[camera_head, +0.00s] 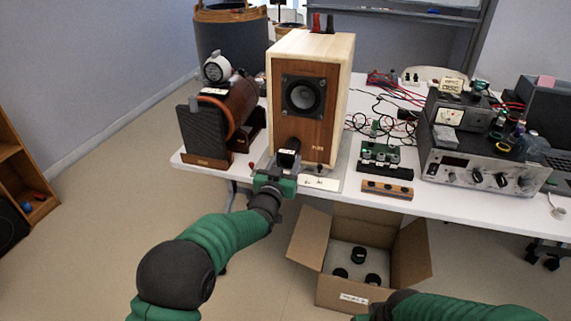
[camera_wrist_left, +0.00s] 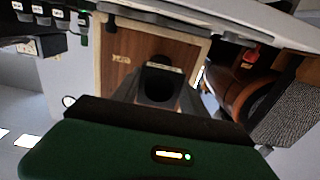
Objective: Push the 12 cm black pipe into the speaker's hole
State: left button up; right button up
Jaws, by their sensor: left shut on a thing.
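The speaker (camera_head: 338,95) is a pale wooden box with a brown front and a round grey driver, standing upright on the table. My left gripper (camera_head: 277,172) is shut on a short black pipe (camera_head: 288,153) at the lower part of the speaker's front. In the left wrist view, the pipe (camera_wrist_left: 160,82) sits between the fingers, with its dark open end facing the camera and the speaker's brown front (camera_wrist_left: 120,45) behind it. The speaker's hole is hidden behind the pipe; I cannot tell whether the pipe's tip is inside it.
An open cardboard box (camera_head: 333,293) on the floor holds 3 dark cylinders. A brown, dark-fronted device (camera_head: 207,135) stands close left of the speaker. A circuit board (camera_head: 380,155), loose cables and a silver amplifier (camera_head: 470,170) lie to the right on the white table (camera_head: 440,202).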

pick_arm(q)
jog(key=shift+w+d, duration=0.2)
jog(key=shift+w, duration=0.4)
dwell(0.8)
jog(key=shift+w+d, duration=0.1)
jog(key=shift+w, duration=0.2)
jog(key=shift+x, duration=1.05)
dwell(0.7)
jog(key=shift+w+d, duration=0.1)
jog(key=shift+w, duration=0.25)
jog(key=shift+w+d+b, duration=0.15)
jog(key=shift+w+b, duration=0.15)
jog(key=shift+w, duration=0.25)
dwell(0.4)
jog(key=o, duration=1.6)
jog(key=shift+o, duration=0.2)
